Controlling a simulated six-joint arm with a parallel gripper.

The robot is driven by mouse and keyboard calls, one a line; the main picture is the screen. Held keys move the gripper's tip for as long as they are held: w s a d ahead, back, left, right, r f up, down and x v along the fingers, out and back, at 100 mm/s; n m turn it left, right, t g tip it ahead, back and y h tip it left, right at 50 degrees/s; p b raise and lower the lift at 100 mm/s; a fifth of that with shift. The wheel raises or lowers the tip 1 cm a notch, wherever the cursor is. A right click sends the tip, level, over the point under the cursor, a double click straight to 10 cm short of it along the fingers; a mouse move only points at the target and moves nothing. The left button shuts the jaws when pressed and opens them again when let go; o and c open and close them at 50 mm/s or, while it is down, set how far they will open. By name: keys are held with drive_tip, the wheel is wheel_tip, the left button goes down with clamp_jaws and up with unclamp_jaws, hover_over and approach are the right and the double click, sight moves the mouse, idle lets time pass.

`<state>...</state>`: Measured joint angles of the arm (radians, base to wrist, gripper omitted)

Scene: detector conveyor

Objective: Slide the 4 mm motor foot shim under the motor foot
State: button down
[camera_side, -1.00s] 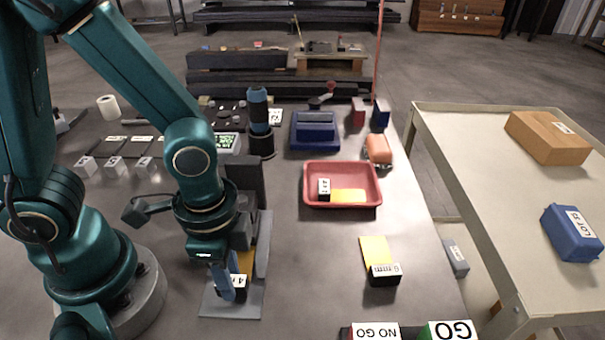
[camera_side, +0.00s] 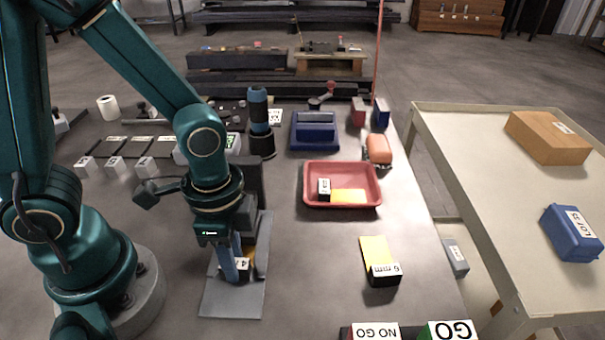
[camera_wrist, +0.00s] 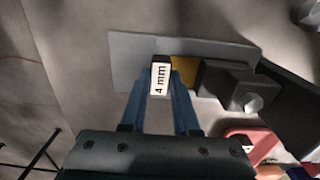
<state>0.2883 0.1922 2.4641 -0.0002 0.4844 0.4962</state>
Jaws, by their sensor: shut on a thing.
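The 4 mm shim (camera_side: 245,265) has a black labelled end block and a yellow plate. My gripper (camera_side: 237,277) is shut on the end block, low over the grey base plate (camera_side: 230,303). In the wrist view the shim's label (camera_wrist: 160,79) sits between the fingertips (camera_wrist: 161,88), and the yellow plate (camera_wrist: 184,70) points right at the dark grey motor foot (camera_wrist: 222,80), which carries a bolt. The yellow plate meets the foot's near edge in that view; I cannot tell how far it reaches underneath. In the side view my wrist hides most of the foot.
A 6 mm shim (camera_side: 377,252) lies to the right. A red tray (camera_side: 342,203) holds another yellow shim. NO GO (camera_side: 374,332) and GO (camera_side: 449,331) blocks stand at the front edge. A dark upright (camera_side: 256,178) rises behind my wrist. The table between plate and tray is clear.

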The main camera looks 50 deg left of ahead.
drive_tip(key=shift+w+a, duration=0.45)
drive_tip(key=shift+w+a, duration=0.25)
drive_tip(key=shift+w+a, duration=0.25)
drive_tip(key=c, duration=0.6)
unclamp_jaws()
drive_tip(key=shift+w+a, duration=0.1)
